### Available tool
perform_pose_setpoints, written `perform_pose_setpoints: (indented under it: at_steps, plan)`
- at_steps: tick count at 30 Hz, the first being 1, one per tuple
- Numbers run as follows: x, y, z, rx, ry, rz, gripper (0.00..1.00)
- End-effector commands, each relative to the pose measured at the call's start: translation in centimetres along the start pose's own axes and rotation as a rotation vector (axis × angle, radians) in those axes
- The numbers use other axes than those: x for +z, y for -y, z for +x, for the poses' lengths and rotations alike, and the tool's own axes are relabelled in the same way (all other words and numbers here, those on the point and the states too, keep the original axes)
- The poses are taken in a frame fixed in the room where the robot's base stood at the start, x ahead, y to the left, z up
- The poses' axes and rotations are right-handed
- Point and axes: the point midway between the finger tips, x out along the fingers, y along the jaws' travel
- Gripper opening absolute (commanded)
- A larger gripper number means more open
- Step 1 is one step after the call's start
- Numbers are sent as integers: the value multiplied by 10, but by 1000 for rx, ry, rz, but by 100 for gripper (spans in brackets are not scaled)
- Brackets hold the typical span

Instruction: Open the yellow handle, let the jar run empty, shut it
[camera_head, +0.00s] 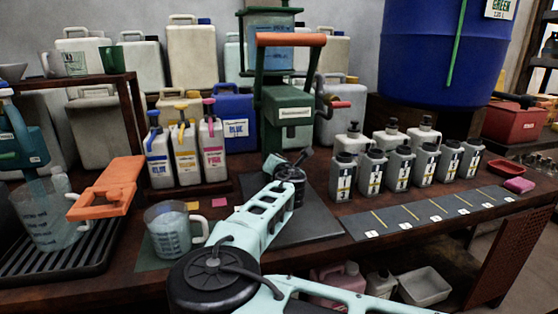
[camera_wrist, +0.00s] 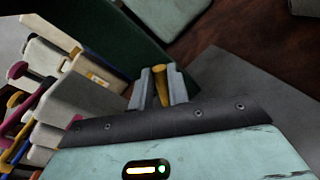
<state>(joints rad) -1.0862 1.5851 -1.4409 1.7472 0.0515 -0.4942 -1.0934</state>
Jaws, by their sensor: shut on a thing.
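The yellow handle (camera_wrist: 160,80) is a small upright peg in the wrist view. My gripper (camera_wrist: 160,90) is shut on it, with one grey finger on each side. Beside it rises a dark green panel (camera_wrist: 95,40). In the head view my arm reaches to the foot of the green stand (camera_head: 290,112); the handle and my fingertips are hidden there. A bluish vessel shows inside the stand's upper frame, under the orange bar (camera_head: 291,40); its level cannot be read. A clear measuring jug (camera_head: 172,235) stands left of my arm; another jug (camera_head: 45,222) stands on a black grate.
Blue, yellow and pink-labelled bottles (camera_head: 184,152) stand left of the stand. Several grey bottles (camera_head: 372,172) stand right on the bench. An orange lever (camera_head: 110,188) juts out at left. A large blue drum (camera_head: 440,55) is at back right. The grey mat (camera_head: 305,228) has bare room.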

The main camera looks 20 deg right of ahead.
Motion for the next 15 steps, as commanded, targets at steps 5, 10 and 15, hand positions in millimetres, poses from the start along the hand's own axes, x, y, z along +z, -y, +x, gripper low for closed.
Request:
perform_pose_setpoints:
  at_steps: [5, 10, 15]
  plan:
    - [2, 4, 1, -2, -34, 170, 0]
    - [1, 7, 1, 0, -66, 329, 0]
    - [0, 11, 2, -1, -96, 488, 0]
